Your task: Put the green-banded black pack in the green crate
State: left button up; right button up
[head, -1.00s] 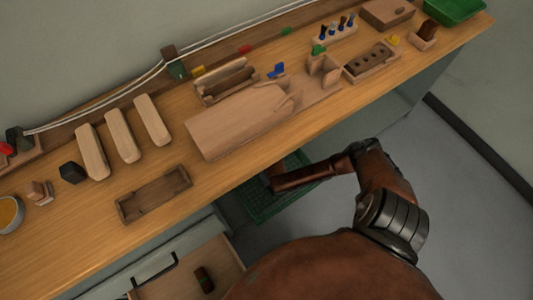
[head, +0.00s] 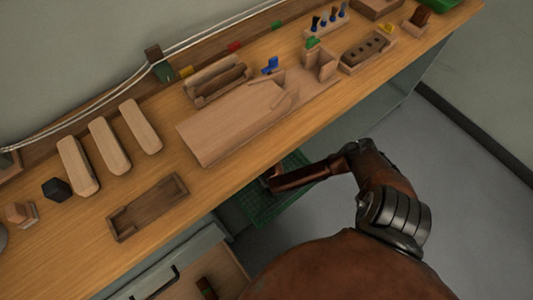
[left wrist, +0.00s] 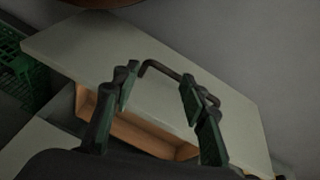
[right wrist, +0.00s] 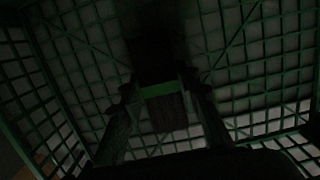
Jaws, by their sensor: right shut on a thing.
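The green crate (head: 262,205) is a lattice crate below the bench's front edge; its mesh fills the right wrist view (right wrist: 262,62). My right gripper (right wrist: 158,100) points into the crate, shut on the black pack (right wrist: 165,112), whose green band (right wrist: 158,90) shows between the fingers. The picture there is very dark, and I cannot tell whether the pack touches the crate's floor. My left gripper (left wrist: 158,92) is open, its fingers either side of a dark drawer handle (left wrist: 170,70); I cannot tell whether they touch it.
An open drawer (head: 225,265) under the bench holds a small dark piece with a green mark (head: 206,288). The bench (head: 240,190) carries a wooden tray (head: 148,208), several pale wooden blocks (head: 110,145) and a board (head: 230,125). Grey floor is clear at right.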

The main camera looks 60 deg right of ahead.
pick_arm(q)
jog(key=shift+w+f, duration=0.1)
pick_arm(e)
jog(key=shift+f, duration=0.15)
pick_arm(q)
jog(key=shift+d, duration=0.1)
pick_arm(e)
jog(key=o, duration=1.2)
